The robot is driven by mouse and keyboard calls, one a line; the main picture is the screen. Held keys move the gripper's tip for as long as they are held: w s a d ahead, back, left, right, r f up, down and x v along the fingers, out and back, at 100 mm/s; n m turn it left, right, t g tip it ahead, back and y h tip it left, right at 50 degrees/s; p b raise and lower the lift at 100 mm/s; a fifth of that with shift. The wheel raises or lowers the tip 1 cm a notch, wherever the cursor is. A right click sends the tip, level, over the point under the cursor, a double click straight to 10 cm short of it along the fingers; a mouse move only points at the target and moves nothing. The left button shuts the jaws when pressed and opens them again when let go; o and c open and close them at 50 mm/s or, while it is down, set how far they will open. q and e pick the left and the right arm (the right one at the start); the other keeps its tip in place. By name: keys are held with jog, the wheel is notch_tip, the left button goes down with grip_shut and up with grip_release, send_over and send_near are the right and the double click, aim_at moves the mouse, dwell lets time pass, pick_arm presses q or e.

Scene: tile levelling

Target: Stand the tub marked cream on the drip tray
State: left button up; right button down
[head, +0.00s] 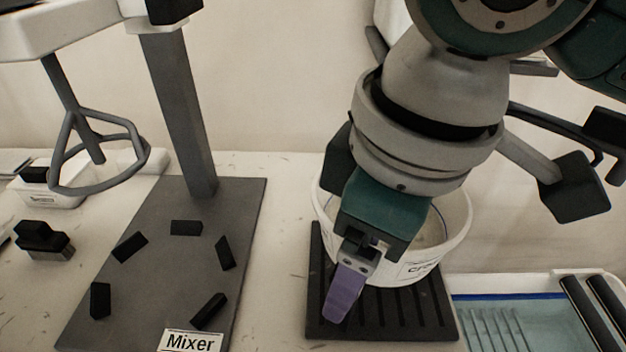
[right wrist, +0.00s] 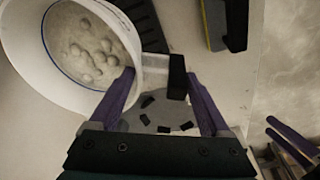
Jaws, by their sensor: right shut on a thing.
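The white tub marked cream (head: 455,237) is over the black slotted drip tray (head: 422,328) in the head view. It looks upright, with its base at the tray, but I cannot tell whether it touches. My right gripper (head: 345,292) is at the tub's near left side, its purple fingers pointing down, and hides part of the tub and label. In the right wrist view the tub (right wrist: 30,40) shows lumpy pale contents, and my right gripper (right wrist: 163,98) is shut on its side handle with a black grip (right wrist: 178,77). My left gripper is not in view.
The mixer's grey base plate (head: 165,255), with several black blocks and a Mixer label, is left of the tray. A whisk-like frame (head: 95,150) hangs above it. A blue-edged tray (head: 510,325) is at the right. Clear table separates mixer and drip tray.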

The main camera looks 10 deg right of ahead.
jog(key=f, duration=0.3)
jog(key=shift+s, duration=0.2)
jog(key=shift+f+b, duration=0.8)
jog(key=shift+f, duration=1.4)
grip_release()
jog(key=s+a+r+y+p, duration=0.2)
jog(key=s+r+p, duration=0.15)
jog(key=r, duration=0.75)
jog(key=s+d+f+m+t+h, duration=0.2)
jog(key=s+d+f+m, duration=0.3)
jog(key=d, duration=0.6)
jog(key=s+m, duration=0.2)
jog(key=s, duration=0.1)
jog(key=shift+s+d+f+m+h, duration=0.25)
jog(key=shift+s+f+m+h, duration=0.05)
jog(key=shift+f+m+h, duration=0.1)
